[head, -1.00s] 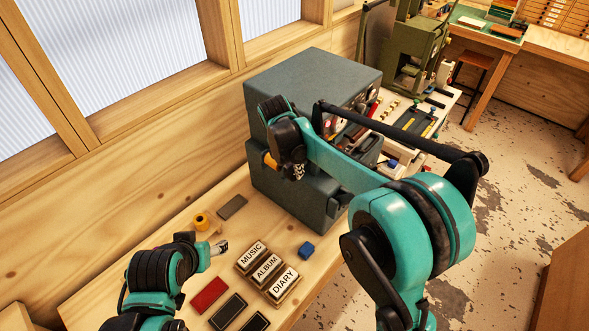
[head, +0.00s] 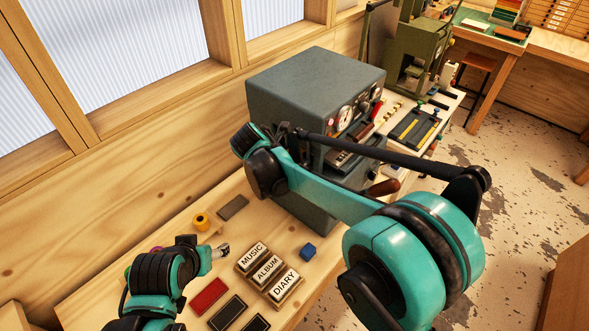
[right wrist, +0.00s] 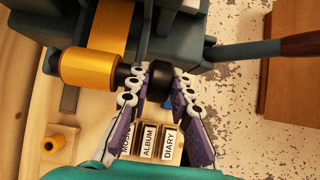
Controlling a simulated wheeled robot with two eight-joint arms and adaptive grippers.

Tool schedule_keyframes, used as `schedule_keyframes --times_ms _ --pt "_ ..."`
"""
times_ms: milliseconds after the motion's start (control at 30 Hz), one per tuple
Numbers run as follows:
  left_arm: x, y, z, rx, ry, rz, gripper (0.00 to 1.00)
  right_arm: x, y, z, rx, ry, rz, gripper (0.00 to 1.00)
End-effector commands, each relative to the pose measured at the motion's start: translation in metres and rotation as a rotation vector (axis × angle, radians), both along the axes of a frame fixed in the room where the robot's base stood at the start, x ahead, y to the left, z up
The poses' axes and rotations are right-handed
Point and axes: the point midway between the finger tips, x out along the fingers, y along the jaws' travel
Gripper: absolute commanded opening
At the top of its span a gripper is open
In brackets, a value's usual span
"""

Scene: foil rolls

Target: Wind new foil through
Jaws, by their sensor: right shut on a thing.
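The dark grey foil machine (head: 315,80) stands on the bench. In the right wrist view a gold foil roll (right wrist: 90,70) sits at its side, and a gold foil strip (right wrist: 108,32) runs up from near it. A black knob (right wrist: 161,74) is at the end of the roll's dark shaft. My right gripper (right wrist: 155,84) is shut on this knob, a finger on each side. In the head view my right wrist hides the roll and gripper. My left gripper (head: 221,251) hovers over the bench, left of the stamps; its fingers are too small to judge.
A lever with a brown handle (right wrist: 301,44) sticks out from the machine.

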Motion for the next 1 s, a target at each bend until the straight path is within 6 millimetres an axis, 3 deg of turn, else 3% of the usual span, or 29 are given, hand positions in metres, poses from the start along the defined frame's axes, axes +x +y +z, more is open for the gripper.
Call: schedule_keyframes --times_ms 133,167,200,233,633,1000 --pt "0.0 0.0 0.0 0.0 0.0 0.0 0.63 0.0 0.0 0.0 0.001 0.001 0.0 0.0" --pt "0.0 0.0 0.0 0.0 0.0 0.0 0.63 0.0 0.0 0.0 0.001 0.001 0.0 0.28" --pt "0.0 0.0 0.0 0.0 0.0 0.0 0.63 0.0 0.0 0.0 0.001 0.001 0.0 0.39" --pt "0.0 0.0 0.0 0.0 0.0 0.0 0.63 0.0 0.0 0.0 0.001 0.001 0.0 0.41" --pt "0.0 0.0 0.0 0.0 0.0 0.0 0.63 -0.004 0.004 0.007 0.002 0.001 0.001 0.41" --pt "0.0 0.0 0.0 0.0 0.0 0.0 0.63 -0.035 0.035 0.068 0.002 0.001 0.003 0.41"
